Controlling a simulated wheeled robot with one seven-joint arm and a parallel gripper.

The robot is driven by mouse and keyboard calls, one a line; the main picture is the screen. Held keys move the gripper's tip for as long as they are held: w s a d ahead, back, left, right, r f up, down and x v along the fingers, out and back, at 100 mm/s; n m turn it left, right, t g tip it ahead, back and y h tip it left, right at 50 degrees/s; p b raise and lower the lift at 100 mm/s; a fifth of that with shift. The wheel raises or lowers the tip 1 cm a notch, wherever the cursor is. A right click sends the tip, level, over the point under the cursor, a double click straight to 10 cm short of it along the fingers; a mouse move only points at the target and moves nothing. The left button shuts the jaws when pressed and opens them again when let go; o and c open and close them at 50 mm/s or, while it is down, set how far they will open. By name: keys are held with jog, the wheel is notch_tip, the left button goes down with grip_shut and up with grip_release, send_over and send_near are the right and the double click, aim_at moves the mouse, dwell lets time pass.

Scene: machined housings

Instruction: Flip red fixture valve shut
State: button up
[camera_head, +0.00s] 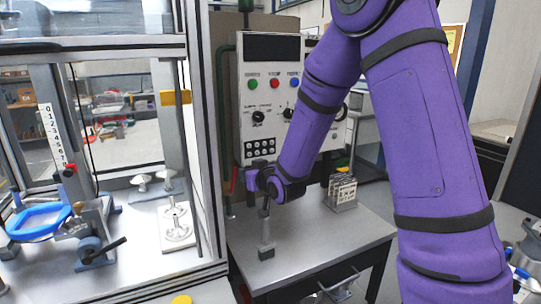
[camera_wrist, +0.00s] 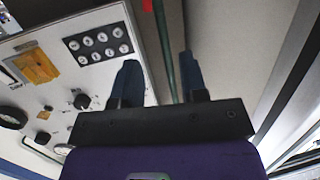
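A narrow red piece (camera_head: 233,181), which looks like the valve's handle, shows beside the green pipe at the left edge of the control panel. A small red bit (camera_wrist: 147,5) also shows at the top edge of the wrist view; most of it is out of frame. My gripper (camera_head: 250,178) is just right of the red piece in the head view, in front of the panel's lower left. In the wrist view my gripper (camera_wrist: 158,62) has its two dark fingers apart with nothing held between them. The valve body cannot be made out.
The control panel (camera_head: 270,115) with buttons and knobs stands behind my gripper. The green pipe (camera_head: 219,110) runs down beside it. A metal table (camera_head: 310,240) below carries a small post and a slotted rack (camera_head: 341,190). A framed glass enclosure (camera_head: 205,130) stands close on the left.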

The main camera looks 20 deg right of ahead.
jog(key=s+d+r+g+h, duration=0.2)
jog(key=s+r+g, duration=0.1)
jog(key=s+r, duration=0.5)
jog(key=shift+s+d+r, duration=0.15)
jog(key=shift+s+r, duration=0.15)
jog(key=shift+r, duration=0.05)
